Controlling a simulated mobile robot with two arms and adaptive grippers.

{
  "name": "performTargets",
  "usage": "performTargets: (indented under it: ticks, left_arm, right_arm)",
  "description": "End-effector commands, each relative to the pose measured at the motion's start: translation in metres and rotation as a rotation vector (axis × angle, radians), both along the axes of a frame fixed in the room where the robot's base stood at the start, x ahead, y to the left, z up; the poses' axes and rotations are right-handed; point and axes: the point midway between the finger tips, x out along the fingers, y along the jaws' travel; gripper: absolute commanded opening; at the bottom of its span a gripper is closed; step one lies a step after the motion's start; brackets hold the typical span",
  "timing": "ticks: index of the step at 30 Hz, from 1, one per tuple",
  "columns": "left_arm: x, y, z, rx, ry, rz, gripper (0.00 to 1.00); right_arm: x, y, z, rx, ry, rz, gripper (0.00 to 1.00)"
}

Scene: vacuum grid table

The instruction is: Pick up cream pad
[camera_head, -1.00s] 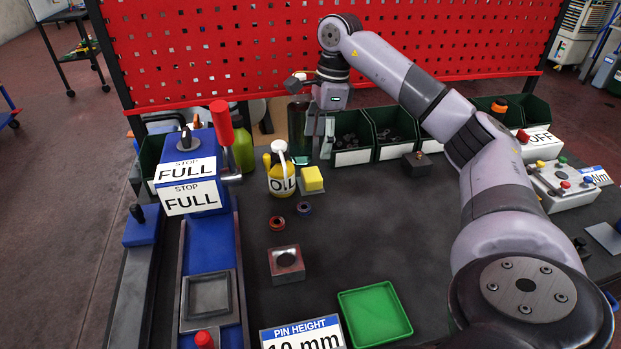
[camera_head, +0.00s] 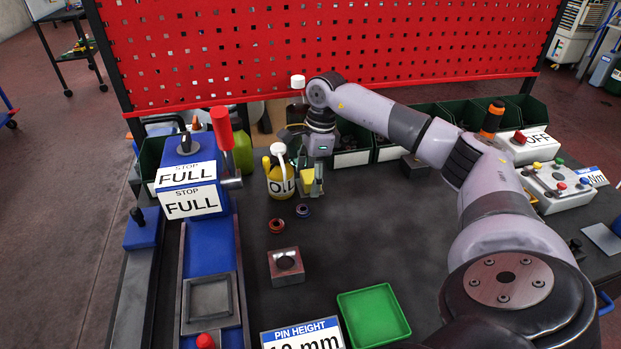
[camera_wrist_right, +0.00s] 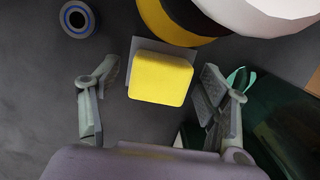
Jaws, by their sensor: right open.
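A yellow block-shaped pad (camera_wrist_right: 161,78) lies on a thin grey plate (camera_wrist_right: 138,45); nothing I see looks clearly cream. In the head view the pad (camera_head: 304,183) stands just right of the yellow oil can (camera_head: 279,185), partly hidden by my right gripper (camera_head: 312,186). In the right wrist view my right gripper (camera_wrist_right: 158,92) is open, with one finger to each side of the pad. Gaps show between the pad and both fingers. How high the fingertips are above the table is hard to tell. My left gripper is not in view.
The oil can stands close to the pad. Green bins (camera_head: 351,159) line the back under the red perforated panel (camera_head: 330,50). Two small rings (camera_head: 277,224) (camera_head: 303,210) lie in front. A green tray (camera_head: 374,316) and metal block (camera_head: 286,267) are nearer; dark table between is clear.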

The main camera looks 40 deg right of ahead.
Motion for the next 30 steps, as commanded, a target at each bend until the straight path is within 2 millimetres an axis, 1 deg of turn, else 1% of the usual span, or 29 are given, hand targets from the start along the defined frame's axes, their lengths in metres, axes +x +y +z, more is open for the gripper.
performTargets:
  ticks: [2, 25, 30]
  left_arm:
    - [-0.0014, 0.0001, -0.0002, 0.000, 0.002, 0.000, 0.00]
    - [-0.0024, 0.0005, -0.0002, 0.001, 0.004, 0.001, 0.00]
    - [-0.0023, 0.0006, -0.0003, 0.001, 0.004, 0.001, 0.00]
  right_arm:
    - [0.0000, 0.0001, 0.0001, 0.000, 0.000, 0.000, 0.70]
    - [0.0001, -0.0002, 0.0008, 0.000, 0.000, -0.001, 0.19]
    - [0.0001, -0.0002, 0.0011, 0.000, -0.001, -0.001, 0.18]
